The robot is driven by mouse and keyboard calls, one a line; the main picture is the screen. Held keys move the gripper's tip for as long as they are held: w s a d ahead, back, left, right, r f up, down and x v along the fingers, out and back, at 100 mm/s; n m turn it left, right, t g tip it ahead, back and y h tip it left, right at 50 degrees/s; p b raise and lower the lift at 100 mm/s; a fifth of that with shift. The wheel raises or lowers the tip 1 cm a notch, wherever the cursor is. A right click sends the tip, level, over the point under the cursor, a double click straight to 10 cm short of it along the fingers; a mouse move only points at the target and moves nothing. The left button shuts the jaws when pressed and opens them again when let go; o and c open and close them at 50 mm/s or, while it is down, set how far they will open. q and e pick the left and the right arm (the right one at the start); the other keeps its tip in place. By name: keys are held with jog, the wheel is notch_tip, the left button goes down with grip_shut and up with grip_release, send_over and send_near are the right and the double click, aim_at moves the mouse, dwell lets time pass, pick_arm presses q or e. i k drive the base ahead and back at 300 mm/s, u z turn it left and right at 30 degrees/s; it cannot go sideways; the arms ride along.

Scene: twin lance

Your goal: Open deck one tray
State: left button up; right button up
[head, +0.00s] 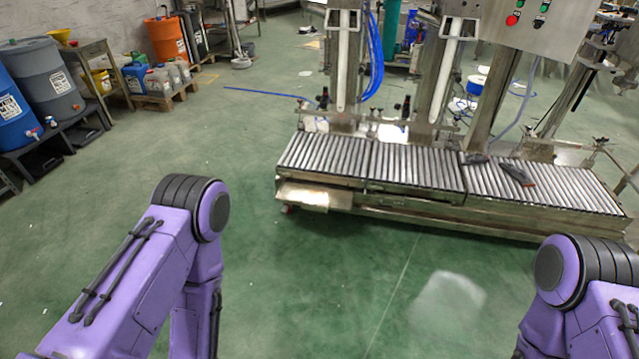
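A long metal machine with two lance columns stands at the upper right. Its roller deck has a left section (380,163) and a right section (560,187). A flat pale metal piece that looks like a tray (316,196) sits under the left end of the left section, at its front side. I cannot tell how far out it is. A long low front panel (410,203) runs to its right. My purple arms show at the lower left and lower right. Both grippers are outside the view.
Two dark handheld items (516,174) lie on the right rollers. A control box (530,22) with red and green buttons hangs above. Blue and grey drums (45,82) and a pallet of canisters (160,92) stand at the left. The green floor before the machine is clear.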

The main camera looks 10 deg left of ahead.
aim_at(317, 197)
jog(key=u, duration=0.4)
jog(key=i, duration=0.5)
jog(key=u, duration=0.75)
jog(key=i, duration=1)
jog(key=z, duration=0.7)
jog(key=i, duration=0.95)
jog(key=z, duration=1)
